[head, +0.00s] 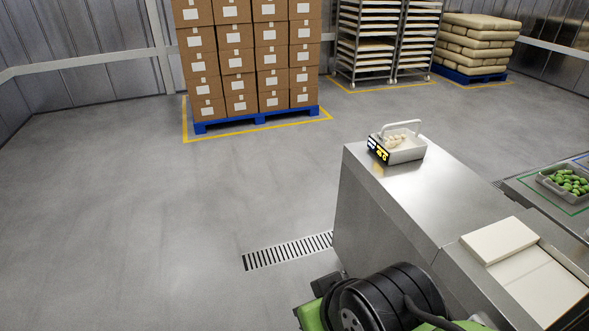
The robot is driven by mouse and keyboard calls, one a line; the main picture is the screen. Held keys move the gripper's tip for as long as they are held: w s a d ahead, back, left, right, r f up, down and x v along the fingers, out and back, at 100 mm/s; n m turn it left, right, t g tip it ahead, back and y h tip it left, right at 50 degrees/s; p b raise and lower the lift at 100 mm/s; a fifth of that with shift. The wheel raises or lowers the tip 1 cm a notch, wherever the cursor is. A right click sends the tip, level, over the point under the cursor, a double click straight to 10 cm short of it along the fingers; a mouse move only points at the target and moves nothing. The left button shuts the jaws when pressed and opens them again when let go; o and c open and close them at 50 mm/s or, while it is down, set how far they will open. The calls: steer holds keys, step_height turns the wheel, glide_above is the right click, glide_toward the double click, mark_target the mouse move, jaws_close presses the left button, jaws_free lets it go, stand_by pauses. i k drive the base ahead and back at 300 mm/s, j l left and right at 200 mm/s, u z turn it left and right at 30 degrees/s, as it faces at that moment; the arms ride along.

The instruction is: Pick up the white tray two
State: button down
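A small white tray (409,154) with a raised handle stands on the steel counter top, near its far end. It holds pale filled pasta (394,141). A dark tag with yellow and white marks (378,150) is at its front left; the marks are too small to read. I cannot tell from a number whether this is tray two. My gripper is not in view; only green and black parts of my arm show at the bottom, well short of the tray.
The steel counter (400,195) is clear around the tray. White panels (500,240) lie at its near right. A grey tray of green pasta (541,182) sits at the right. Stacked boxes (250,60), racks (366,45) and sacks (475,42) stand behind. The left floor is free.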

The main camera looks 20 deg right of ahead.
mark_target(396, 146)
steer(key=z, duration=0.45)
steer(key=k+z, duration=0.1)
steer(key=z, duration=0.85)
steer(key=l+z, duration=0.1)
steer(key=z, duration=0.8)
steer(key=l+z, duration=0.15)
steer(key=z, duration=0.75)
steer(key=l+z, duration=0.15)
steer(key=z, duration=0.35)
steer(key=u, duration=2.35)
steer(key=i+j, duration=0.3)
steer(key=i, duration=0.15)
steer(key=i+j+u, duration=0.1)
steer(key=i+j, duration=0.2)
steer(key=i, duration=0.15)
